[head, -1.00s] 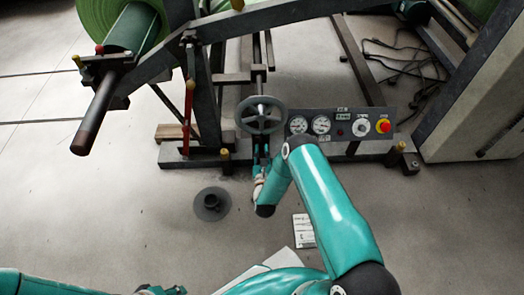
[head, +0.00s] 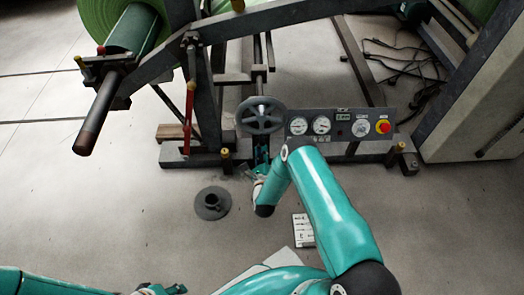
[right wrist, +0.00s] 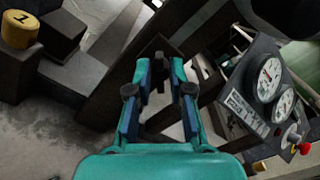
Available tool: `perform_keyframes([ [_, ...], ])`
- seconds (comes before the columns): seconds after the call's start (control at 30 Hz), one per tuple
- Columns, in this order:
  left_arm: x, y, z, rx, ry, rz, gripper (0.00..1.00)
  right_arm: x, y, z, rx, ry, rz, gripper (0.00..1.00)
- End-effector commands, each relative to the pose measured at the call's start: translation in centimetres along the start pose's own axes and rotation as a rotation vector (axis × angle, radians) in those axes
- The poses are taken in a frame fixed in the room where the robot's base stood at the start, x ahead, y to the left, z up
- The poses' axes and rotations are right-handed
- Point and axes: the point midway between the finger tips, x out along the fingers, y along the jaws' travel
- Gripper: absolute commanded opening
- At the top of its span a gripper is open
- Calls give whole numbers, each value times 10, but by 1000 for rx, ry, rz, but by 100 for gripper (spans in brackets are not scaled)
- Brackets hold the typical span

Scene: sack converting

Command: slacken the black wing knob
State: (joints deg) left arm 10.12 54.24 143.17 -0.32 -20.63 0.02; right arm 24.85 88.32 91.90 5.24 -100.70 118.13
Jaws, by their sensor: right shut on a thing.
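My right gripper (head: 260,160) is low at the machine frame, just below the grey handwheel (head: 261,116) in the head view. In the right wrist view its two blue-lined fingers (right wrist: 159,88) point away from the camera and are shut on a small dark piece (right wrist: 159,70) between their tips, which looks like the black wing knob. Its wings cannot be made out clearly. In the head view the knob is hidden by the gripper and handwheel. Part of my left gripper (head: 162,290) shows at the bottom edge; its jaws cannot be made out.
A gauge panel (head: 340,125) with a red button is right of the handwheel and also shows in the right wrist view. A yellow cap marked 1 (right wrist: 20,29) is at upper left there.

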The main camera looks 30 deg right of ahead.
Motion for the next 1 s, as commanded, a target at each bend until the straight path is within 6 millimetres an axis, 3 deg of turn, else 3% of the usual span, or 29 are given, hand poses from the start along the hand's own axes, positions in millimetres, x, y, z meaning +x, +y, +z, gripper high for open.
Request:
perform_keyframes([
  [1.0, -6, 2, 0, 0, 0, 0, 40, -5, 10, -2, -965, -6, 15, 0],
])
